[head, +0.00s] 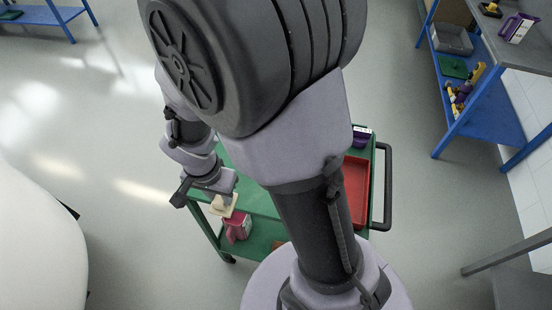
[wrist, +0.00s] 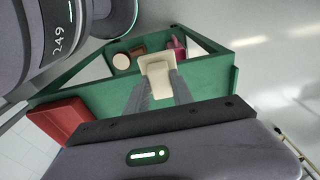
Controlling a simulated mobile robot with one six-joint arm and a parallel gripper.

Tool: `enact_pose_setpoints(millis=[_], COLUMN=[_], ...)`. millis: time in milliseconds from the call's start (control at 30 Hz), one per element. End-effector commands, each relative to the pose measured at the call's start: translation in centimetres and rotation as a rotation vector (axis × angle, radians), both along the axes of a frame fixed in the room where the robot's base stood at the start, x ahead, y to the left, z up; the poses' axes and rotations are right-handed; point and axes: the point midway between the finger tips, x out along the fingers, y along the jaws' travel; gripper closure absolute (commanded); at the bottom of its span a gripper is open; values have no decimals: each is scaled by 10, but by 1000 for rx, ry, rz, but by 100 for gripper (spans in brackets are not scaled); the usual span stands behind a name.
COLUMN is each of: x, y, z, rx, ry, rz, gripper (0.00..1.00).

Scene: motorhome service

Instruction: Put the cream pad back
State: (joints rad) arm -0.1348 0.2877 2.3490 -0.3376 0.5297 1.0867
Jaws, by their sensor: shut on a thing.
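The cream pad (wrist: 157,63) is a pale block between the fingertips of my gripper (wrist: 160,77) in the wrist view. My gripper is shut on it. In the head view, the pad (head: 221,209) shows below my gripper (head: 223,198), over the left end of the green cart (head: 258,202). In the wrist view, the cart's green top (wrist: 215,85) lies behind the fingers. I cannot tell whether the pad touches the cart.
A red tray (head: 355,188) sits at the cart's right end, near a dark handle (head: 387,185). A pink jug (head: 238,228) stands on the lower shelf. A blue workbench (head: 490,110) is at right. A white rounded body (head: 40,235) is at left. Open floor lies between.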

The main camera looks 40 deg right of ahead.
Motion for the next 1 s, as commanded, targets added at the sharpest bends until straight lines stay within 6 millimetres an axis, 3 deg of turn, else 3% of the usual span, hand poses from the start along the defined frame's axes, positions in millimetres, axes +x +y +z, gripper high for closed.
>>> enact_pose_setpoints(millis=[400,500,733,867,1000], x=[48,56,66,65,65], y=[-106,-122,-145,-143,-143], z=[-12,-14,-20,-52,-50], rx=[1,0,0,1,0], ry=[-1,-1,0,2,0], rz=[-9,-5,-4,-1,-2], gripper=[100,100,100,100,100])
